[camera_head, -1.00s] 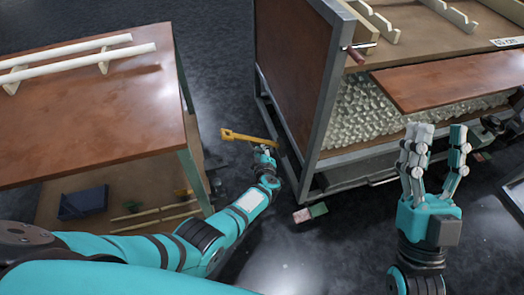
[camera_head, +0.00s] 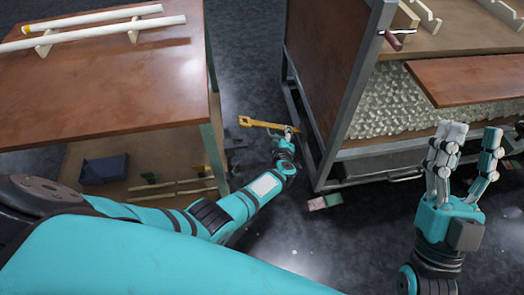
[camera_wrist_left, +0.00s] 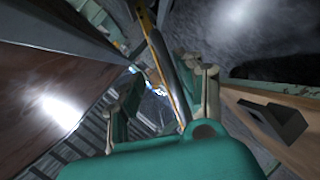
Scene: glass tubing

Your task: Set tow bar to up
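The tow bar (camera_head: 262,124) is a yellow bar with an eye at its far left end, low beside the cart in the head view. It sticks out from the cart's lower frame and slants slightly down to the right in the picture. My left gripper (camera_head: 287,136) is at the bar's cart-side end. In the left wrist view the bar (camera_wrist_left: 171,70) runs between the spread fingers of the left gripper (camera_wrist_left: 163,100), nearer the right-hand finger; contact is unclear. My right gripper (camera_head: 465,155) is open and empty in front of the cart.
The cart (camera_head: 330,75) has a brown side panel, a metal frame and a bin of glass pieces (camera_head: 400,100). A table (camera_head: 120,85) with white tubes stands left. A dark box (camera_head: 104,168) sits on its lower shelf. Dark floor lies between table and cart.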

